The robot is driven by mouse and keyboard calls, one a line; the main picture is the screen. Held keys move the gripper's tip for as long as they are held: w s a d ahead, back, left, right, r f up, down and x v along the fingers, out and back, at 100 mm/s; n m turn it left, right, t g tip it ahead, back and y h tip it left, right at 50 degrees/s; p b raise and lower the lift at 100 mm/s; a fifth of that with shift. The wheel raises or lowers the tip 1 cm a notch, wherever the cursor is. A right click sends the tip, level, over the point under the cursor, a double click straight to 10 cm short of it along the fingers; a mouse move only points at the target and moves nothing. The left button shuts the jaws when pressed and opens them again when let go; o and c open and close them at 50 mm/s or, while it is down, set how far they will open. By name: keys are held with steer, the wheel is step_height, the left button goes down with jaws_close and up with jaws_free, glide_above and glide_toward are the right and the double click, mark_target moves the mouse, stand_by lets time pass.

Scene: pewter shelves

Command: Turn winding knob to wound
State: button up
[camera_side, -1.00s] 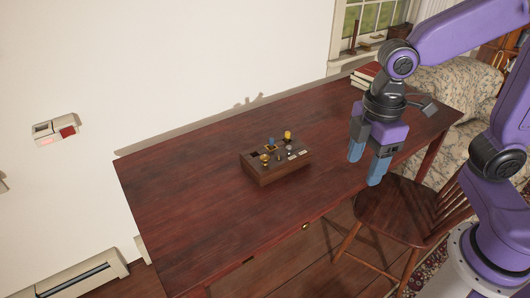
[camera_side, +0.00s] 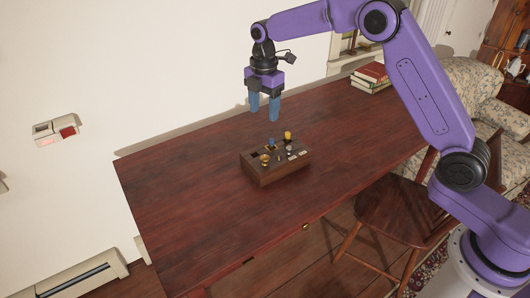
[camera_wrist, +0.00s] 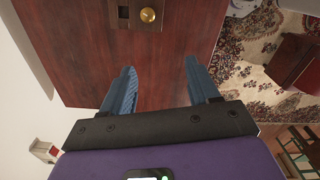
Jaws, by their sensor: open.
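A small wooden control box (camera_side: 284,174) sits on the dark red desk in the side view. I cannot tell which one is the winding knob. My gripper (camera_side: 264,113) is open and empty, pointing down above the box and apart from it. In the wrist view my open fingers (camera_wrist: 160,68) show below the cut-off box (camera_wrist: 123,22) and one round gold knob (camera_wrist: 148,15).
The desk top (camera_side: 190,185) around the box is clear. Stacked books (camera_side: 371,78) lie at its far right end. A wooden chair (camera_side: 390,215) stands at the front right. A pale wall device (camera_side: 55,130) with a red part hangs at the left.

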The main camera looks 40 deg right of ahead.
mark_target(265, 157)
steer(key=shift+n, duration=0.4)
steer(key=w+f, duration=0.1)
steer(key=f, duration=0.5)
steer(key=w+d+f, duration=0.1)
steer(key=f, duration=0.5)
steer(key=w+d+f, duration=0.1)
steer(key=f, duration=0.6)
steer(key=shift+d, duration=0.2)
steer(key=c, duration=1)
